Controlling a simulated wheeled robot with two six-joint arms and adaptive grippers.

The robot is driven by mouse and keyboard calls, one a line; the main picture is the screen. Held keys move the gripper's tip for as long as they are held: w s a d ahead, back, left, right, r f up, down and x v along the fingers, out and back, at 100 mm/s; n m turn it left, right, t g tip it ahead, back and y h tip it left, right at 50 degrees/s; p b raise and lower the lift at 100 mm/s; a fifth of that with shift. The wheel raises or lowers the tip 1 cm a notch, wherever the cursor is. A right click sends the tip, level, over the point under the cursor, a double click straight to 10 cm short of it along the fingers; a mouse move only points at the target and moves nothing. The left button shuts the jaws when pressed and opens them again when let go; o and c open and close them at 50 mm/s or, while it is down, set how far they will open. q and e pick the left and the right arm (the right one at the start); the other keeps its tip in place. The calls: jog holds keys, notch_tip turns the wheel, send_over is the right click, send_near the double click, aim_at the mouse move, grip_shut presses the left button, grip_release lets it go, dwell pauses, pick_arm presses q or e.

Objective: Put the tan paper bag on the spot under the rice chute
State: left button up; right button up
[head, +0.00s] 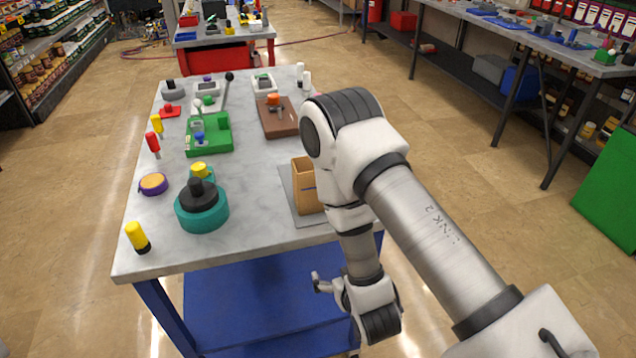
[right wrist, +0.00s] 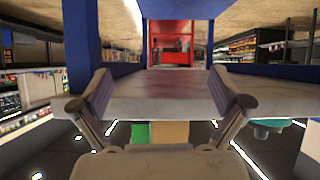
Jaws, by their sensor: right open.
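The tan paper bag (head: 306,187) stands upright and open at the top on a grey mat (head: 287,186), near the right edge of the marble-topped table; my right arm partly hides it. A tan patch (right wrist: 172,132) low in the right wrist view seems to be the bag. My right gripper (head: 325,286) hangs below the table's front edge, lower than the bag and apart from it. In the right wrist view its fingers (right wrist: 161,88) are spread, facing the table's edge, with nothing held. I cannot make out a rice chute. My left gripper is not in view.
A teal and black round part (head: 202,213), a purple-rimmed disc (head: 153,184), a green fixture (head: 215,138) and a brown block (head: 279,122) share the tabletop. A blue shelf (head: 250,305) lies below. The table's middle is fairly clear.

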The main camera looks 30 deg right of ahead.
aim_at(314, 174)
jog(key=w+r+t+h, duration=0.1)
jog(key=w+r+t, duration=0.25)
jog(key=r, duration=0.55)
jog(key=w+r+t+h, duration=0.1)
jog(key=w+r+t, duration=0.25)
jog(key=r, duration=0.65)
jog(key=shift+m+g, duration=0.3)
jog(key=shift+g, duration=0.1)
jog(key=x, duration=0.2)
jog(key=p+x, duration=0.1)
jog(key=x, duration=0.2)
jog(key=p+x, duration=0.1)
jog(key=x, duration=0.2)
jog(key=shift+w+a, duration=0.1)
jog(key=shift+a, duration=0.25)
jog(key=shift+w+d+f, duration=0.1)
jog(key=shift+w+f, duration=0.15)
jog(key=shift+w, duration=0.05)
jog(key=c, duration=1.1)
jog(key=shift+r, duration=0.1)
